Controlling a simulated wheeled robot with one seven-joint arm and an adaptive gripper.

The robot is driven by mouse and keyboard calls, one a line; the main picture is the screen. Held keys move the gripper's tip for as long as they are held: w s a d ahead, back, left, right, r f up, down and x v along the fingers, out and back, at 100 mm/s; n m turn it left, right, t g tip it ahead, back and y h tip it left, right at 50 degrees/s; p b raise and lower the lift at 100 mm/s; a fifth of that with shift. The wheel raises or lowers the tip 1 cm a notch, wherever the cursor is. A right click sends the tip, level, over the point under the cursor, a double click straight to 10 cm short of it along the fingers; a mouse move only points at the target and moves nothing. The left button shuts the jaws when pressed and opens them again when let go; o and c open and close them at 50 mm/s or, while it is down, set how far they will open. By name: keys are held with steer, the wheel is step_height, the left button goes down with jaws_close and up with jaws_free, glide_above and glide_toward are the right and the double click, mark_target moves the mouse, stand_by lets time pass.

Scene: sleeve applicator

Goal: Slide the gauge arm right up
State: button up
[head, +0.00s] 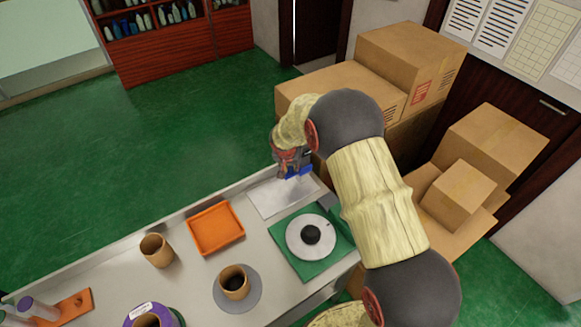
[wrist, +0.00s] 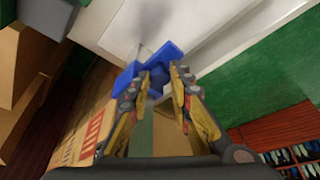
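A blue part, which I take to be the gauge arm (head: 298,171), is at the far right end of the bench, by a pale metal plate (head: 275,198). In the wrist view the blue part (wrist: 172,51) lies at the fingertips, with a blue piece between them. My gripper (head: 287,171) is over the far bench edge. In the wrist view my gripper (wrist: 161,77) has its fingers drawn in close on that blue piece, and they seem to hold it. The fingers hide part of it, and the exact contact is hard to see.
On the bench are a green mat (head: 285,256) with a round white plate (head: 298,244) and black knob, an orange tray (head: 214,228), a brown cup (head: 157,251) and another cup (head: 234,283) on a grey disc. Cardboard boxes (head: 400,66) stand beyond the bench's right end.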

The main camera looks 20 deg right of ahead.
mark_target(291, 169)
jaws_close()
stand_by(0.3)
step_height(291, 169, up, 8)
steer(key=p, duration=0.2)
steer(key=shift+r, duration=0.25)
steer(key=shift+o, duration=1.6)
jaws_free()
steer(key=shift+f, duration=0.2)
